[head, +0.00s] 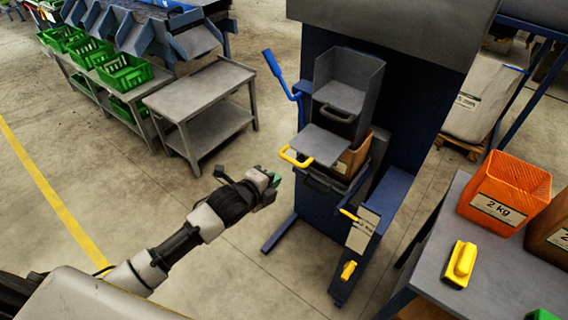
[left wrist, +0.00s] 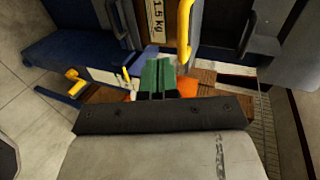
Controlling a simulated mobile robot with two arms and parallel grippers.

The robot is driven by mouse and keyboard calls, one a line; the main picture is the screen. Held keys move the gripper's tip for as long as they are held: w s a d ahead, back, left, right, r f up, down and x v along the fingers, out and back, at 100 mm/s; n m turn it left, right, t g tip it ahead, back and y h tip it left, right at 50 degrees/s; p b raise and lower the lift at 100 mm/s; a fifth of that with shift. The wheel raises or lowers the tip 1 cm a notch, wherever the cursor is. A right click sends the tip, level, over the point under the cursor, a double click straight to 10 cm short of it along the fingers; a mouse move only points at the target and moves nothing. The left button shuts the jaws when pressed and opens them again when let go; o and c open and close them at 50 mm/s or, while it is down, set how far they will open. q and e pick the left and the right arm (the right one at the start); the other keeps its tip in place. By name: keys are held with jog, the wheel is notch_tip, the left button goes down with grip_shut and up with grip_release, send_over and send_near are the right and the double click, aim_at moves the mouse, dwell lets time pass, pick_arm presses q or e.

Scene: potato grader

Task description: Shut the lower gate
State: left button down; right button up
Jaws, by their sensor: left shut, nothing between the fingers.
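The grader (head: 395,105) is a dark blue frame with a grey hopper (head: 346,78). Below the hopper, a flat grey plate with a yellow handle, which looks like the lower gate (head: 320,146), sticks out toward the left. Its yellow handle (head: 296,158) also shows in the left wrist view (left wrist: 185,30). A brown crate (head: 352,158) is partly hidden behind the plate. My left gripper (head: 273,182) has green fingertips, shut and empty, just left of and below the handle in the picture, apart from it. The fingertips show in the left wrist view (left wrist: 158,76). My right gripper is not in view.
A blue lever (head: 280,74) rises left of the hopper. A grey side table (head: 205,98) stands left, beside green crates (head: 122,74). At right, a workbench (head: 500,265) carries an orange crate (head: 505,190) and a yellow-handled tool (head: 461,263). Open floor lies left of the grader.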

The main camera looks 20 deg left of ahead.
pick_arm(q)
jog(key=shift+w+d+r+p, duration=0.1)
jog(key=shift+w+d+p, duration=0.15)
jog(key=shift+w, duration=0.55)
jog(key=shift+w+d+f+p, duration=0.1)
jog(key=shift+w+d+p, duration=0.2)
jog(key=shift+w, duration=0.45)
jog(key=shift+w+d+r+p, duration=0.1)
jog(key=shift+w+d+p, duration=0.15)
jog(key=shift+w, duration=0.55)
